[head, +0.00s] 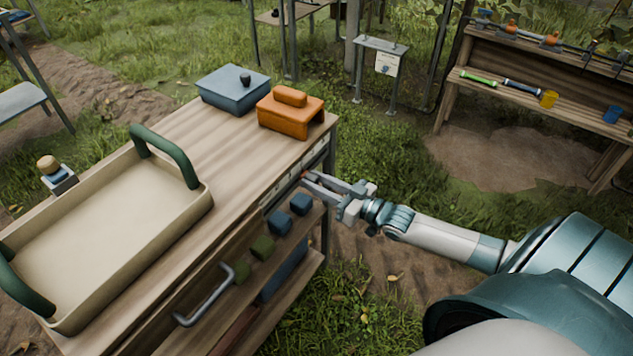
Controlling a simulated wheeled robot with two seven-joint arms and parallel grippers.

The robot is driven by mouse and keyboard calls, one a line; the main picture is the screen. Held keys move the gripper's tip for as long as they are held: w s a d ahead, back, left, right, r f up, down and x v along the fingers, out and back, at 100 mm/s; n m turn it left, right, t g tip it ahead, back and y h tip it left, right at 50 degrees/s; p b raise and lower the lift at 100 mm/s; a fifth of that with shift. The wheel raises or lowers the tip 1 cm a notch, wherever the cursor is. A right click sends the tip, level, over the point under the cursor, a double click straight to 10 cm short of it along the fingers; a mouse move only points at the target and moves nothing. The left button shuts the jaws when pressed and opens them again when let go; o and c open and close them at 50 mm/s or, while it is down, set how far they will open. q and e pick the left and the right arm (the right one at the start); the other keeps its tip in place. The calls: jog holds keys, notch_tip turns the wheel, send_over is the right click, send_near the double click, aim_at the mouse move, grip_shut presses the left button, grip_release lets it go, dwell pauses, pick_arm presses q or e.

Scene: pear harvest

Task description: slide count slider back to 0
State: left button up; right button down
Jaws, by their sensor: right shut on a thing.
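The count slider's pale scale strip (277,191) runs along the side edge of the wooden table, below its top. A small red piece, which looks like the slider's knob (304,175), shows at the right part of the strip. My right gripper (309,179) reaches in from the right and is shut on the knob, with its fingertips hiding most of it. The marks on the strip are too small to read. My left gripper is not in view.
On the wooden table (215,140) stand a beige tray (105,222) with green handles, a blue lidded box (233,90) and an orange block-shaped thing (290,112). Blue and green knobs (280,222) and a grey handle (205,298) stick out below the strip. A wooden shelf (540,100) stands back right.

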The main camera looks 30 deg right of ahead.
aim_at(277, 201)
jog(key=shift+a, duration=0.15)
jog(key=shift+s+a+r+p, duration=0.1)
jog(key=shift+s+a+p, duration=0.1)
jog(key=shift+a+p, duration=0.15)
jog(key=a+p, duration=0.1)
jog(key=a, duration=0.1)
jog(key=s+a+p, duration=0.2)
jog(key=a, duration=0.1)
jog(key=shift+s+a+r+p, duration=0.1)
jog(key=shift+s+a+p, duration=0.1)
jog(key=shift+a+p, duration=0.15)
jog(key=shift+s+a+p, duration=0.25)
jog(key=shift+a+p, duration=0.05)
jog(key=shift+a, duration=0.35)
jog(key=shift+s+a+p, duration=0.25)
jog(key=shift+a, duration=0.35)
jog(key=shift+s+a, duration=0.1)
jog(key=shift+a, duration=0.1)
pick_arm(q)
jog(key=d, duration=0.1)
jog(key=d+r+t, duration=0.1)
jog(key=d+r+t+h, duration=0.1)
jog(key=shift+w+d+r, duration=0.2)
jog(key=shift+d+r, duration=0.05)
pick_arm(e)
jog(key=shift+f, duration=0.3)
